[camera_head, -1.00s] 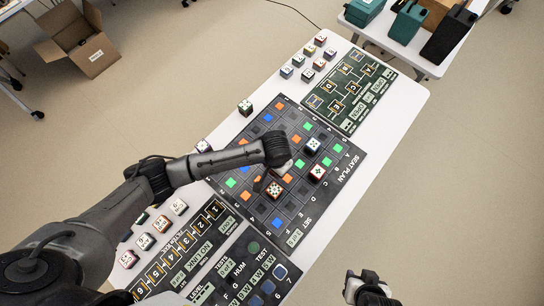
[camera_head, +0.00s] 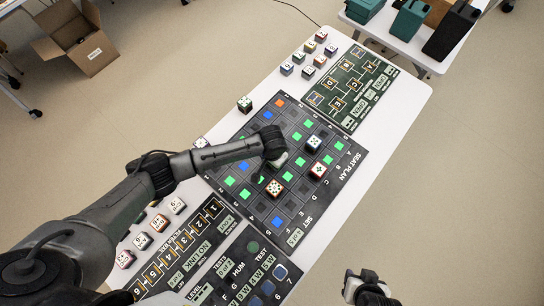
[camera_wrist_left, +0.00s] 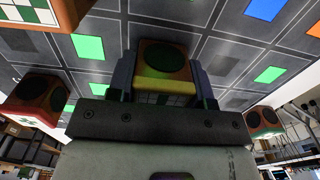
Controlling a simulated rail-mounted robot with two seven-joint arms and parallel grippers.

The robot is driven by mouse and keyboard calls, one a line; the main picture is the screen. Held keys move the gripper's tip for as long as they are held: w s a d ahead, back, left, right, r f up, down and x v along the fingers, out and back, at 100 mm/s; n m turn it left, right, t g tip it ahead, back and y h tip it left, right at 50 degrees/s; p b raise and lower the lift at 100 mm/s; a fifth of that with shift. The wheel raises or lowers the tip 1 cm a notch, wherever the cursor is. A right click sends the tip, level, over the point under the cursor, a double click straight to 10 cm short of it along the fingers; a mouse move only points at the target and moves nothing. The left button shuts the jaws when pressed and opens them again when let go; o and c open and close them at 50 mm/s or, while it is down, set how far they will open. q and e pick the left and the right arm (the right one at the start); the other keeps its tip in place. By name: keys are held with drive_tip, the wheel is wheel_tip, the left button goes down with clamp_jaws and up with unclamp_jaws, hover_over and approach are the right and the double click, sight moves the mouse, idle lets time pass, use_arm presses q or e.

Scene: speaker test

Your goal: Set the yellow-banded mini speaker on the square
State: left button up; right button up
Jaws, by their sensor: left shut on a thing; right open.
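In the left wrist view, my left gripper (camera_wrist_left: 166,90) is shut on a mini speaker (camera_wrist_left: 165,60) with an orange-brown body, a dark round grille and a yellow band. In the head view, my left gripper (camera_head: 279,161) is over the middle of the dark SEAT PLAN board (camera_head: 330,190), and the arm mostly hides the held speaker. The board is a grid of squares, some lit green, blue or orange; I cannot tell which one the task means. Whether the speaker touches the board is unclear. My right gripper (camera_head: 368,287) is open and empty, off the table at bottom right.
Three other speakers stand on the board: an orange-red one (camera_head: 274,188), a blue one (camera_head: 313,142) and a red one (camera_head: 318,170). A dark green one (camera_head: 244,103) is beside the board. Several more stand at the table's far end and left edge. A green panel (camera_head: 350,88) lies beyond.

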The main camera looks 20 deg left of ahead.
use_arm(q)
drive_tip(key=shift+f, duration=0.15)
drive_tip(key=o, duration=1)
drive_tip(key=shift+c, duration=0.2)
wheel_tip(320, 180, up, 12)
drive_tip(key=shift+r+p, duration=0.2)
drive_tip(key=shift+p, duration=1.05)
